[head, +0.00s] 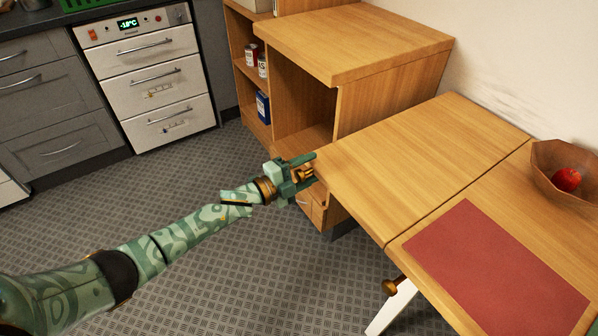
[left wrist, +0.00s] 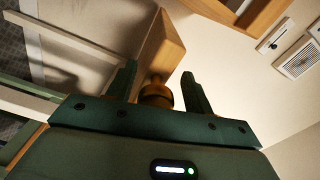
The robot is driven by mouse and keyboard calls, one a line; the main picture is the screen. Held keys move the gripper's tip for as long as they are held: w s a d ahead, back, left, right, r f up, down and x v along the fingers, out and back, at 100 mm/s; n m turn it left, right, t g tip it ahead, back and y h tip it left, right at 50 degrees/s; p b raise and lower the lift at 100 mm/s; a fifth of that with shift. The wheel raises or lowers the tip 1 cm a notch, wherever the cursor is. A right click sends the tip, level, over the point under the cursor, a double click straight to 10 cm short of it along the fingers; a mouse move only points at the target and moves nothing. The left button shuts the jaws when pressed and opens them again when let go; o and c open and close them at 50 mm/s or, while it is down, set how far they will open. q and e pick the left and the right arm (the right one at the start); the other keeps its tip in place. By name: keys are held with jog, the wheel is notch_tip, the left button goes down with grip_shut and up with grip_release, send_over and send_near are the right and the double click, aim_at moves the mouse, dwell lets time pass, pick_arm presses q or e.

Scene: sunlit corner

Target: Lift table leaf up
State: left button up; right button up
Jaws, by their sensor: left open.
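The wooden table leaf (head: 420,150) lies on the near-wall side of the table, about level with the main tabletop (head: 493,205). A thin dark seam parts them. My left gripper (head: 312,168) is at the leaf's outer left corner, with its fingers open. In the left wrist view the open fingers (left wrist: 160,82) stand on either side of a round wooden knob (left wrist: 156,92), with the knob near the wooden board (left wrist: 163,50) beyond. I cannot tell whether the fingers touch the knob.
A red mat (head: 495,275) and a wooden bowl (head: 565,165) with a red apple (head: 567,180) are on the main top. A brass-coloured knob (head: 390,287) and a white leg (head: 392,308) show below its edge. A wooden cabinet (head: 350,45) stands behind the leaf. The left floor is clear.

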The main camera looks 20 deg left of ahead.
pick_arm(q)
jog(key=p+v, duration=0.4)
jog(key=v, duration=1.2)
pick_arm(e)
jog(key=shift+t, duration=0.3)
jog(key=r, duration=0.1)
jog(key=w+r, duration=0.2)
jog(key=shift+r, duration=0.3)
pick_arm(q)
jog(key=shift+s+a+r, duration=0.1)
jog(key=shift+s, duration=0.05)
